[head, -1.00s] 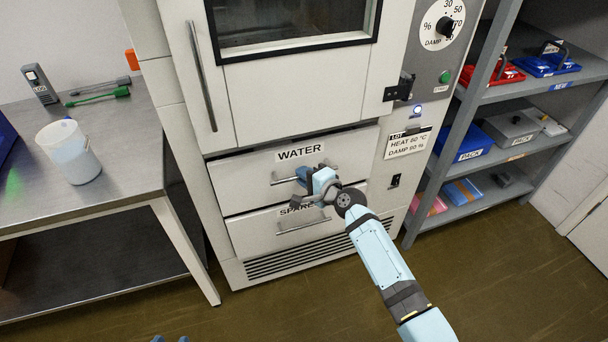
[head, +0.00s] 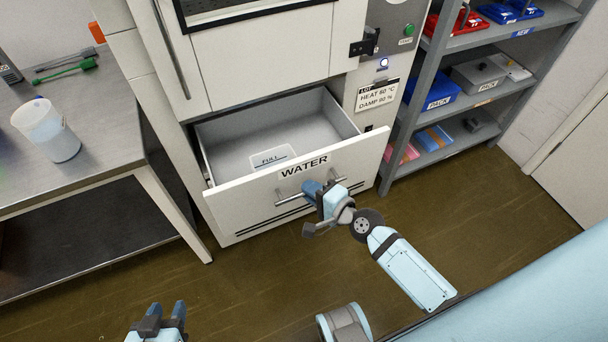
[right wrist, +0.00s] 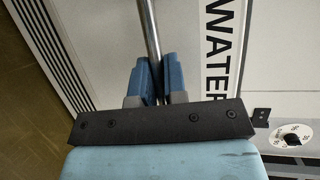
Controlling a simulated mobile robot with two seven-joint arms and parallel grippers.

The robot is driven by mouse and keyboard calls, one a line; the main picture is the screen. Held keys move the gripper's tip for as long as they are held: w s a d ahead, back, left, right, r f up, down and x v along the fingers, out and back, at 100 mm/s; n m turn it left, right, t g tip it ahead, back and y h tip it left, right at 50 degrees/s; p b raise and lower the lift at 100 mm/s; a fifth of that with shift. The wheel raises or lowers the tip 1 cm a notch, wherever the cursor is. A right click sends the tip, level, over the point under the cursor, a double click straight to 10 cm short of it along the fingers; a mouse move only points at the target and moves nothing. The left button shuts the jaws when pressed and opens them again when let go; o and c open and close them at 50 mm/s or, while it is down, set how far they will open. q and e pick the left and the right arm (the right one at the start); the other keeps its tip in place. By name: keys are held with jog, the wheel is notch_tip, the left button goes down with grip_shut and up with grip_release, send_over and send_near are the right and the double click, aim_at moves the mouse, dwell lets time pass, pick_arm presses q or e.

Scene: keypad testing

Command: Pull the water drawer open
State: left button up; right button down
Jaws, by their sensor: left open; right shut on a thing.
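The water drawer (head: 240,205) is pulled well out of the white cabinet in the head view, and its grey inside shows. Its front carries a WATER label (head: 304,167), which also shows in the right wrist view (right wrist: 221,50). A plate marked FULL (head: 271,158) is inside the drawer. My right gripper (head: 318,190) is shut on the drawer's bar handle (head: 290,200). In the right wrist view the blue fingers (right wrist: 157,80) sit on both sides of the handle bar (right wrist: 150,35). My left gripper (head: 165,312) is open and empty at the bottom left, away from the drawer.
A steel table (head: 100,150) with a white beaker (head: 48,130) stands left of the cabinet. Grey shelves (head: 480,95) with trays and boxes stand to the right. A lot card reading heat and damp (head: 377,94) is on the cabinet. Floor (head: 230,285) before the drawer is clear.

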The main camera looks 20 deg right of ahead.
jog(key=shift+s, duration=0.25)
jog(key=c, duration=1.2)
grip_release()
jog(key=v, duration=1.4)
jog(key=shift+r+b, duration=0.1)
jog(key=shift+b, duration=0.25)
jog(key=shift+a, duration=0.1)
